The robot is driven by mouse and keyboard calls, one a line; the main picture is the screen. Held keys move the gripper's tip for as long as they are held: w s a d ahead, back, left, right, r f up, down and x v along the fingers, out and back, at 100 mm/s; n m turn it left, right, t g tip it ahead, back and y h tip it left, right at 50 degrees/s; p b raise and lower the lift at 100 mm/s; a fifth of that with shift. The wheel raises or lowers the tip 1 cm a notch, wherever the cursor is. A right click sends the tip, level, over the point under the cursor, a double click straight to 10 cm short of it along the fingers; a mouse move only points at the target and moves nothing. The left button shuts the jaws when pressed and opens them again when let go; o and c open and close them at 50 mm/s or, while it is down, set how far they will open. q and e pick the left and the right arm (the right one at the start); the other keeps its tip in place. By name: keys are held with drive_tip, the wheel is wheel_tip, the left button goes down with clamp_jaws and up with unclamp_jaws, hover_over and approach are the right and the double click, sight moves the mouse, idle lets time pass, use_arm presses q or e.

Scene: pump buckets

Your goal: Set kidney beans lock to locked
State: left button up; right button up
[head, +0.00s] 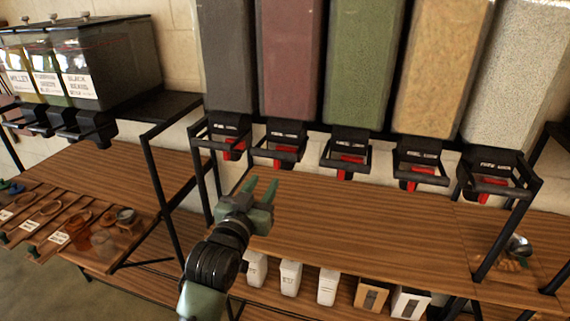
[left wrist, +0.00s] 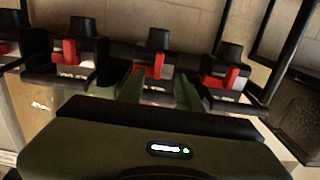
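A tall bin of dark red contents (head: 290,60), likely the kidney beans, stands second from the left in the row; I see no readable label on it. Its black dispenser (head: 276,150) hangs below, with a red lever (head: 285,163) at the front. My left gripper (head: 260,187) is open and empty, its fingers pointing up toward this dispenser from below in the head view. In the left wrist view, a red lever (left wrist: 158,66) shows between and beyond the spread fingers (left wrist: 159,90). I cannot tell which lock position the lever has. My right gripper is in neither view.
Similar bins and dispensers stand on both sides, such as the green one (head: 363,60). A black frame post (head: 160,180) rises left of my arm. The wooden shelf (head: 350,215) below the dispensers is mostly clear; white containers (head: 291,277) stand beneath it.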

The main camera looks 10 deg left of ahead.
sight(276, 161)
use_arm(q)
drive_tip(key=w, duration=0.2)
drive_tip(key=w+p, duration=0.1)
drive_tip(key=w, duration=0.2)
drive_tip(key=w+r+p, duration=0.1)
drive_tip(key=w, duration=0.1)
drive_tip(key=shift+w+d, duration=0.2)
drive_tip(key=shift+w, duration=0.2)
drive_tip(key=shift+c, duration=0.2)
clamp_jaws()
idle(1.0)
